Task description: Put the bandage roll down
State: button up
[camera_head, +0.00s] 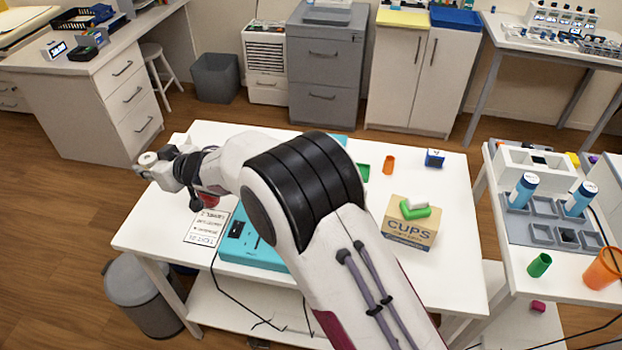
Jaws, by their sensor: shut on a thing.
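My gripper (167,171) is at the far left of the arm, above the left end of the white table. It is shut on a small pale round thing (148,159), which looks like the bandage roll. The roll's lower side and the finger contact are too small to make out. The gap between the roll and the tabletop cannot be judged from this view.
Below my wrist lie a printed card (207,227) and a red item (209,200). A teal case (255,249) is partly hidden by my arm. A cups box (408,232), an orange cylinder (389,164) and a blue box (434,158) stand farther right.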

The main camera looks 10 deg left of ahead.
jog(key=w+d+m+t+h, duration=0.1)
jog(key=w+d+m+t, duration=0.1)
jog(key=w+d, duration=0.75)
jog(key=w+d+m+t+h, duration=0.2)
jog(key=w+d, duration=0.2)
jog(key=d, duration=1.1)
jog(key=w+d+m+t+h, duration=0.1)
jog(key=w+d+m, duration=0.1)
jog(key=w+d, duration=0.75)
jog(key=s+d+f+m+t+h, duration=0.1)
jog(key=d+m+h, duration=0.1)
jog(key=d, duration=1.1)
jog(key=s+d+f+m+t+h, duration=0.1)
jog(key=s+d+f+h, duration=0.1)
jog(key=d, duration=1.2)
jog(key=s+d+f+m+t+h, duration=0.1)
jog(key=d+f+m+h, duration=0.1)
jog(key=d, duration=1.2)
jog(key=shift+s+m+t, duration=0.25)
jog(key=shift+m+t, duration=0.05)
jog(key=shift+f, duration=0.1)
jog(key=shift+f, duration=2.95)
jog(key=shift+f, duration=0.1)
jog(key=shift+f, duration=1.8)
